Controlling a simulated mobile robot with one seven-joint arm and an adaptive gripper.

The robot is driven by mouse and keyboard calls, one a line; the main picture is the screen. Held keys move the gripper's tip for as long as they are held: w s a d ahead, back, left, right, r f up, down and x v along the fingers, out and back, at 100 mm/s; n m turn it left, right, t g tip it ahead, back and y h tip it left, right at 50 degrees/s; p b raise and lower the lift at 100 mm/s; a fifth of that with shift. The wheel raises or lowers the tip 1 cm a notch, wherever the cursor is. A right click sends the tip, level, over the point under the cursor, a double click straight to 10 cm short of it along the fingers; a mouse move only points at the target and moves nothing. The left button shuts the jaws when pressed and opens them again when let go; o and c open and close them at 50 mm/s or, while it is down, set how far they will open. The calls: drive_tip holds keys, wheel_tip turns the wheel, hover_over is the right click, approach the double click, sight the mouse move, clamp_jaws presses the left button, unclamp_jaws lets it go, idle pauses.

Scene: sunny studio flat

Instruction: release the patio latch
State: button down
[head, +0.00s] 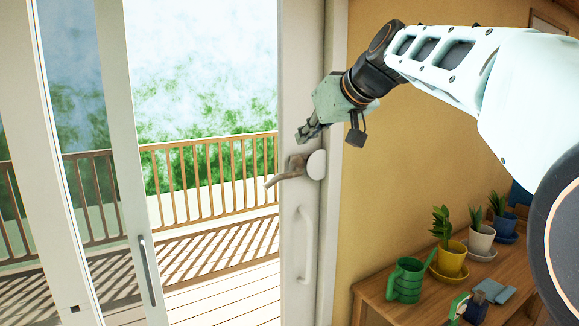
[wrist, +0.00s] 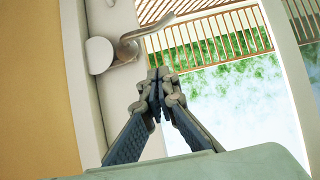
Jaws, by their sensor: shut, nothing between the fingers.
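The patio latch is a brownish lever (head: 287,172) on a round white plate (head: 316,165), fixed to the white door upright (head: 303,90). The lever points left in the head view, its free end sloping down. In the wrist view the lever (wrist: 145,33) and its plate (wrist: 100,55) show at the top left, beyond my fingertips. My gripper (head: 304,134) is just above the latch in the head view. Its fingers (wrist: 159,76) are together and empty. They look apart from the lever, but the depth of the gap is hard to judge.
A white pull handle (head: 304,245) is below the latch. A panel with a grey handle (head: 147,270) stands to the left. A railed deck (head: 215,155) lies outside. At the right, a wooden table (head: 378,296) holds potted plants (head: 453,257) and a green watering can (head: 406,280).

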drive_tip(key=s+d+f+p+x, duration=0.1)
drive_tip(key=f+p+x, duration=0.1)
drive_tip(key=x, duration=1.1)
drive_tip(key=shift+s+a+f, duration=0.1)
drive_tip(key=shift+s+f, duration=0.05)
drive_tip(key=shift+s, duration=0.05)
drive_tip(key=shift+a+f+b, duration=0.1)
drive_tip(key=shift+f+b, duration=0.05)
drive_tip(key=shift+b, duration=0.2)
